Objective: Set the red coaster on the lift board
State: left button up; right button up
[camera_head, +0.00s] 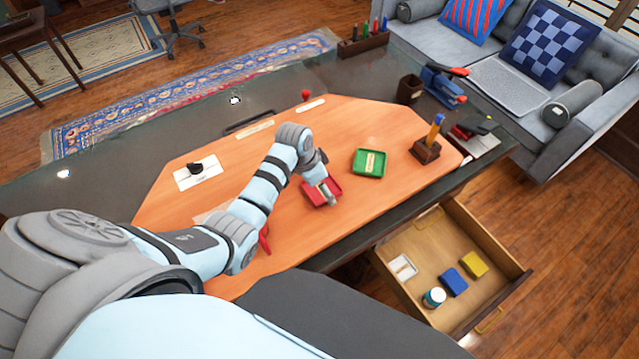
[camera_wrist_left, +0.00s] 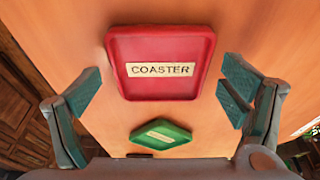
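The red coaster (camera_head: 318,192) lies flat on the orange wooden desk panel (camera_head: 375,125). In the left wrist view the red coaster (camera_wrist_left: 160,40) shows its "COASTER" label. My left gripper (camera_head: 326,186) is over it in the head view, partly covering it. In the wrist view the two fingers of my left gripper (camera_wrist_left: 160,92) are spread wide and empty, one on each side of the coaster and apart from it. I cannot tell which thing is the lift board. My right gripper is not in view.
A green coaster (camera_head: 369,162) lies right of the red one. A brown pen holder (camera_head: 426,150) stands near the right edge. An open drawer (camera_head: 440,225) juts out in front, with a blue box (camera_head: 454,282) and a yellow box (camera_head: 474,264) inside. A stapler (camera_head: 443,84) is at back right.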

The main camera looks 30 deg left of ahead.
aim_at(309, 194)
pick_arm(q)
jog(key=shift+r, duration=0.1)
jog(key=v, duration=1.1)
jog(key=shift+s+r, duration=0.15)
jog(key=shift+r, duration=0.25)
jog(key=shift+a, duration=0.15)
